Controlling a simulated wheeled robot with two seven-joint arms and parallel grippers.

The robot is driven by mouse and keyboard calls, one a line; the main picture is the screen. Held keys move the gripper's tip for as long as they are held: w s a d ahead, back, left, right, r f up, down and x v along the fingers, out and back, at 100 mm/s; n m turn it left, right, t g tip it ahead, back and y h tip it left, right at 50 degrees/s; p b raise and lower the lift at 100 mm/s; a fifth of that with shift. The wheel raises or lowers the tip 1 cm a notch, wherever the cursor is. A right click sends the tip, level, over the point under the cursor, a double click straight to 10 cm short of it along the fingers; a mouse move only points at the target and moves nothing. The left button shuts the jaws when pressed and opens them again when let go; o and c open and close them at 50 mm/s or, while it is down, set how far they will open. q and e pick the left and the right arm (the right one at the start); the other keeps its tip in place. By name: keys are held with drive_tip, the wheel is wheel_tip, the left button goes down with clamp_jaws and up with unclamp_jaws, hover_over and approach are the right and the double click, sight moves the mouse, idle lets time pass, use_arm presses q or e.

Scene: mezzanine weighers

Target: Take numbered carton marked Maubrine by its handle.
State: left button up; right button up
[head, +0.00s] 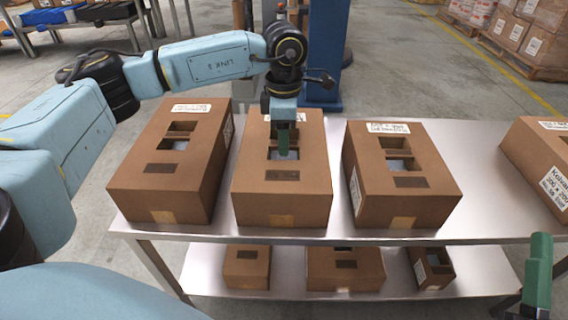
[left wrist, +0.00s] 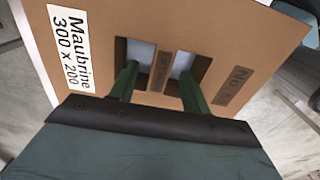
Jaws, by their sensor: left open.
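The carton marked Maubrine is the middle brown carton (head: 283,205) on the upper shelf; its label, reading "Maubrine 300 x 200", shows on the carton top (left wrist: 105,75) in the left wrist view. Two square openings in the top leave a cardboard strip, the handle (left wrist: 158,58), between them. My left gripper (left wrist: 158,76) is open, with one green finger at each opening and the handle between them. Whether the fingers touch the strip I cannot tell. In the head view the left gripper (head: 283,153) points down over the carton. My right gripper (head: 538,270) shows only partly at the lower right.
Similar cartons stand to the left (head: 150,195) and right (head: 420,200), with another at the far right (head: 540,150). Smaller cartons sit on the lower shelf (head: 205,280). A blue post (head: 328,50) stands behind.

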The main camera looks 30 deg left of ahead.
use_arm(q)
clamp_jaws()
idle(0.3)
drive_tip(key=shift+r, duration=0.2)
